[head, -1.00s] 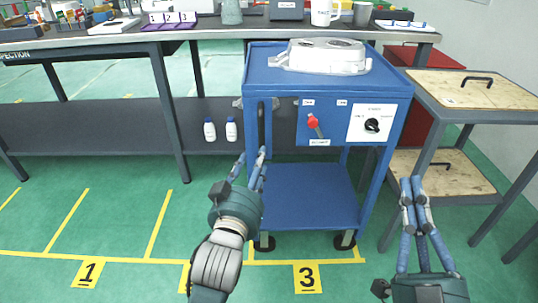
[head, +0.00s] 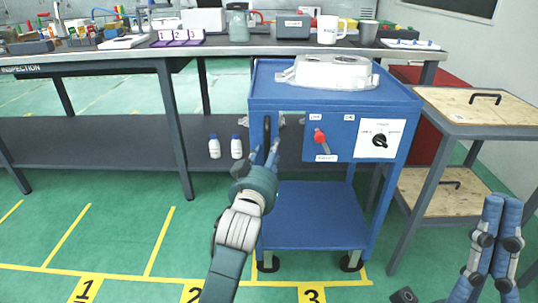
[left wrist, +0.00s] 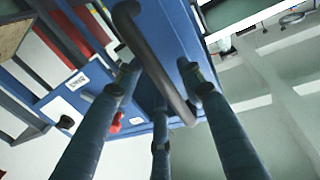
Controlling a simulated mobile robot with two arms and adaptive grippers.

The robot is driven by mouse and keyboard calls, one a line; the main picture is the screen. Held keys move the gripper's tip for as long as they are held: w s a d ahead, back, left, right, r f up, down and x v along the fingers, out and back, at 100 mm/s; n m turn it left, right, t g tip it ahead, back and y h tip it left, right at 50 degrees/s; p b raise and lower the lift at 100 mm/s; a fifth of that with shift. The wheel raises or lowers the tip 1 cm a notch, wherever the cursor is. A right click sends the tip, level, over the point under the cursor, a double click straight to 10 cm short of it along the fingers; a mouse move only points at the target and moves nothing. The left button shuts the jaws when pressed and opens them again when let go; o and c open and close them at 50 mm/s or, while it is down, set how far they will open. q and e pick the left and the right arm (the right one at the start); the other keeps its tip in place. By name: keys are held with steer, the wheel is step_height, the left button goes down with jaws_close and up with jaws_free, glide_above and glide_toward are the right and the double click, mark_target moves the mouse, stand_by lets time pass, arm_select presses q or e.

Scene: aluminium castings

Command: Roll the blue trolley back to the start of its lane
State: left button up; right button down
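The blue trolley (head: 312,215) stands in the floor bay marked 3 (head: 312,296), in front of the workbench. It carries a silver casting (head: 330,72) on top. A red-knobbed lever (head: 319,138) and a black rotary knob (head: 380,141) are on its front. The dark upright handle (head: 267,132) is at its front left. My left gripper (head: 265,150) is at this handle. In the left wrist view the handle (left wrist: 155,65) passes between its spread fingers (left wrist: 160,95); contact is unclear. My right gripper (head: 495,215) is at lower right, away from the trolley, apparently empty.
The dark workbench (head: 100,52) runs behind, with two white bottles (head: 226,147) on its lower shelf. A grey stand with wooden boards (head: 475,104) is close on the trolley's right. Green floor with yellow lines and numbers is clear in front and left.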

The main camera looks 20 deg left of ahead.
arm_select(q)
jaws_close()
stand_by(0.3)
